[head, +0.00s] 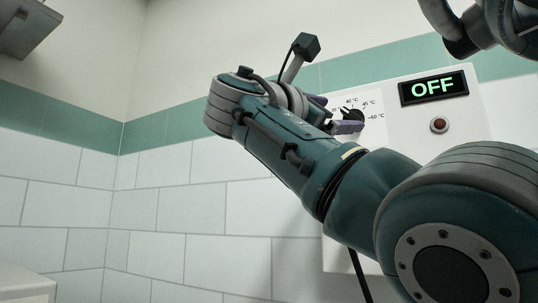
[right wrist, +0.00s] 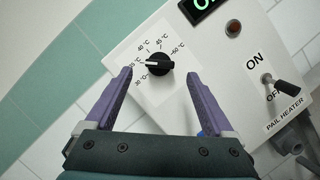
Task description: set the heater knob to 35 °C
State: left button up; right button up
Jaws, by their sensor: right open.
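The black heater knob (right wrist: 159,65) sits on the white panel. Its white pointer mark points left, between the 40 °C and 30 °C labels, at a label partly hidden by a finger. In the head view the knob (head: 355,115) shows beside the purple fingers. My right gripper (right wrist: 158,75) is open, with one finger on each side of the knob and a visible gap on both sides in the wrist view. It also shows in the head view (head: 334,114). I cannot tell how deep the fingertips reach. My left gripper is not in view.
The panel (head: 400,131) carries a display (head: 433,88) reading OFF and a red-brown round button (head: 439,125). A toggle lever (right wrist: 284,86) labelled ON/OFF and PAIL HEATER stands to the right of the knob. Tiled wall lies to the left.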

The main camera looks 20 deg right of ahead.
pick_arm(q)
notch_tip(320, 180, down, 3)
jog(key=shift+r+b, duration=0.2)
jog(key=shift+b, duration=0.55)
pick_arm(e)
jog(key=v, duration=0.4)
jog(key=shift+s+a, duration=0.1)
jog(key=shift+a, duration=0.05)
